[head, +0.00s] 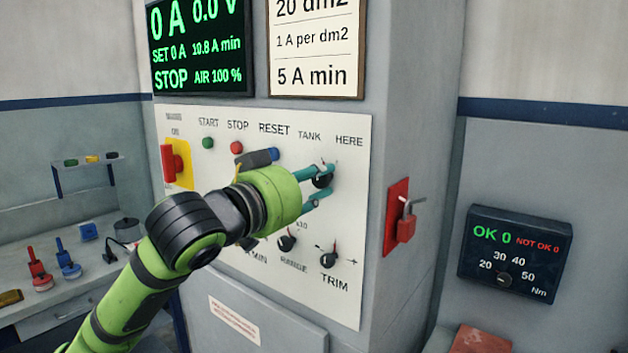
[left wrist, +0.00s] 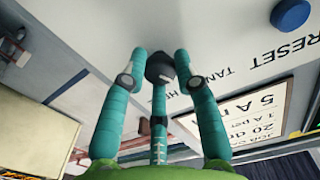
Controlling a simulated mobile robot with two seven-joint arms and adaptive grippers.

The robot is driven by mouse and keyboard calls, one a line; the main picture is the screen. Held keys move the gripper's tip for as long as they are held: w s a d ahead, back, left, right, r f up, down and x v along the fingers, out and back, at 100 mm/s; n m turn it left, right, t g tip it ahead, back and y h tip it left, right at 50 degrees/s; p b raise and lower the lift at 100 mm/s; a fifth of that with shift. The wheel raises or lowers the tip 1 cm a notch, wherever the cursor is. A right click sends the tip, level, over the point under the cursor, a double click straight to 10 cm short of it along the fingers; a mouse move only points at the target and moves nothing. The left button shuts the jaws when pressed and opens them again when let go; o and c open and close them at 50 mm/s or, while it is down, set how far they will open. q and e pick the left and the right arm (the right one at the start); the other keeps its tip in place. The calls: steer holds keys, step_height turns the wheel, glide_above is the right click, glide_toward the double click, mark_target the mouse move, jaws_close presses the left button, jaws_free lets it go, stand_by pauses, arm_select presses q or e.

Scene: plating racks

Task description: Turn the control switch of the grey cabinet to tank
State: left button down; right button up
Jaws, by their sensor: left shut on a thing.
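The grey cabinet (head: 409,110) carries a white control panel (head: 345,215). Its control switch (head: 322,180) is a black knob below the printed words TANK and HERE. My left gripper (head: 324,182) reaches in from the left, with its teal fingers shut around this knob. In the left wrist view the fingers (left wrist: 160,68) close on the dark knob (left wrist: 160,66) from both sides. The fingers cover part of the knob, and I cannot tell clearly which word its pointer faces. My right gripper is not in view.
Green (head: 208,143), red (head: 236,147) and blue (head: 274,154) buttons sit left of the knob. Range (head: 286,243) and trim (head: 328,260) knobs are below it. A red padlock (head: 406,222) hangs on the cabinet's right side. A torque box (head: 514,262) stands farther right.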

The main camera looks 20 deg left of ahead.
arm_select(q)
steer(key=shift+r+n, duration=0.15)
steer(key=shift+n, duration=0.45)
steer(key=c, duration=1.1)
jaws_free()
steer(key=shift+o, duration=0.8)
steer(key=shift+w, duration=0.1)
